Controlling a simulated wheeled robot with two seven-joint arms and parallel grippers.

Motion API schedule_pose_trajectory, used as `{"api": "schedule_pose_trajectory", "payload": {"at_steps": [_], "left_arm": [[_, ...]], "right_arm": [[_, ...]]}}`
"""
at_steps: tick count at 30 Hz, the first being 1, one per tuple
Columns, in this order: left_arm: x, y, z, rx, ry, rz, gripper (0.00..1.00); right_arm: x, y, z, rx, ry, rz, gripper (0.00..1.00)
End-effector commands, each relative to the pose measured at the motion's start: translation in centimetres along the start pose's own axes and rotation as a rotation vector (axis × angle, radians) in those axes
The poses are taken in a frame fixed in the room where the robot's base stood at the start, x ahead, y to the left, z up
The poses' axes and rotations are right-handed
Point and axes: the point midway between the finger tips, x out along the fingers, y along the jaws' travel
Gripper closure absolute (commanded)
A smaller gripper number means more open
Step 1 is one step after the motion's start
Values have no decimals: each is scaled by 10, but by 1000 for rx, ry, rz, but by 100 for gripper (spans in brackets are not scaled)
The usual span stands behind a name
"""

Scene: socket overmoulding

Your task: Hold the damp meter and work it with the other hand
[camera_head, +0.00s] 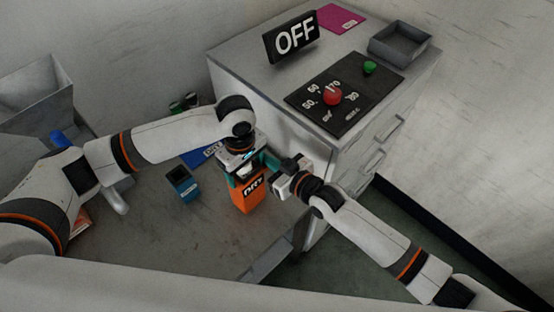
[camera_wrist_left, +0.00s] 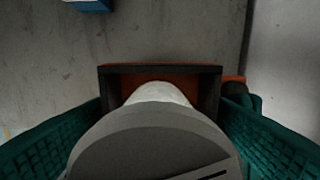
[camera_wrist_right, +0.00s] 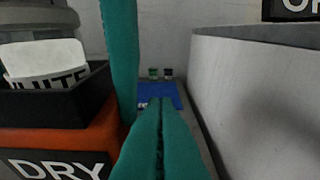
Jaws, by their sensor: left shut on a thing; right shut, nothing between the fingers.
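My left gripper (camera_head: 246,173) is shut on a grey, round-topped thing (camera_wrist_left: 150,145) with a white band. It also shows in the right wrist view (camera_wrist_right: 45,60), the band's lettering partly cut off. I cannot tell whether it is the damp meter. Its lower end is inside the black-rimmed opening of an orange box (camera_head: 249,198) marked DRY; the same box shows in the right wrist view (camera_wrist_right: 60,139). My right gripper (camera_wrist_right: 160,125) is shut and empty, just right of the box and the left gripper's teal finger. Its fingertips are hidden in the head view.
A grey cabinet (camera_head: 237,73) stands close on the right, with an OFF sign (camera_head: 291,38), a red knob (camera_head: 332,96) and a grey tray (camera_head: 400,42) on top. A blue box (camera_head: 183,185) and a blue mat (camera_head: 196,157) are on the table. The front table area is bare.

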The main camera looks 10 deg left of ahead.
Motion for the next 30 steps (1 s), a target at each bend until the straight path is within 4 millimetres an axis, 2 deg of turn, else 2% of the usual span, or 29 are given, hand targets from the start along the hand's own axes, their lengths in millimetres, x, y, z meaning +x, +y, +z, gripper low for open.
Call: {"api": "schedule_pose_trajectory", "payload": {"at_steps": [1,2,8,15,19,24,30], "left_arm": [[-1,-1,-2,6,5,-3,46],[-1,-1,-2,6,5,-4,46],[-1,-1,-2,4,4,-4,46],[0,-1,-1,2,2,-2,46],[0,0,-1,2,2,-2,46],[0,0,-1,2,2,-2,46],[0,0,0,1,1,-2,46]], "right_arm": [[-2,0,-9,2,26,-1,100],[-3,0,-6,2,25,-1,100],[-10,0,36,0,2,0,100],[-67,0,36,-2,3,-1,100],[-90,0,38,-1,1,-1,100],[-106,0,38,0,-2,0,100],[-110,0,40,-1,-4,0,100]]}}
